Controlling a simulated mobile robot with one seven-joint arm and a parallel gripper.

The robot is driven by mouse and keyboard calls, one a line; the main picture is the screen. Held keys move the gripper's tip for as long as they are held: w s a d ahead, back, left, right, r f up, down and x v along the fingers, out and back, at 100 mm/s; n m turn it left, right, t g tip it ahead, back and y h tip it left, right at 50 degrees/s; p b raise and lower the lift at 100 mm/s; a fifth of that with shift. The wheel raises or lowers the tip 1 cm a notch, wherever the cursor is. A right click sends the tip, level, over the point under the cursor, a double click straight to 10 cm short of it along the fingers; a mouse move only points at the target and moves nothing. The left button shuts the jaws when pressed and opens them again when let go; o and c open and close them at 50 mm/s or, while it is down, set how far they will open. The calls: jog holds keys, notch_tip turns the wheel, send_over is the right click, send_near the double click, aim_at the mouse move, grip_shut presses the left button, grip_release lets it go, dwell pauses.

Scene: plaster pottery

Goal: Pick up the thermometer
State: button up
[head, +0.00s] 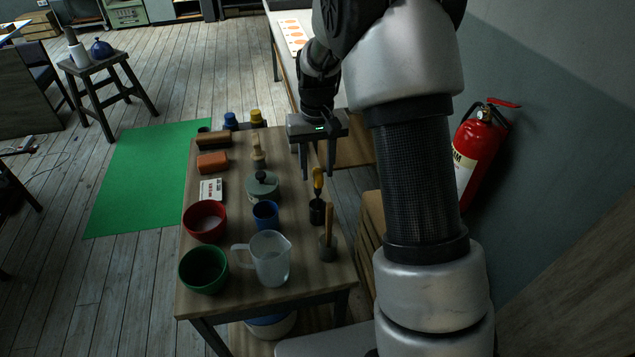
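No thing in the head view is clearly a thermometer. A small yellow item with a dark part (318,179) stands upright at or in a black cup (317,211) near the table's right edge; it is too small to tell what it is. My gripper (318,175) is open, with its two fingers pointing down and apart. It hangs over the right side of the table, and in the picture its fingertips lie to either side of the yellow item. I cannot tell how far above it they are. Nothing shows between the fingers.
The wooden table (230,304) also holds a clear jug (270,262), a green bowl (204,270), a red bowl (204,221), a blue cup (265,214), a lidded pot (262,186), a brush (258,150) and a wooden-handled tool (328,240). A fire extinguisher (477,150) hangs on the right wall.

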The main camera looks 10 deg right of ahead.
aim_at(318, 184)
jog(key=shift+f+p, duration=0.3)
jog(key=shift+f, duration=2.7)
grip_shut()
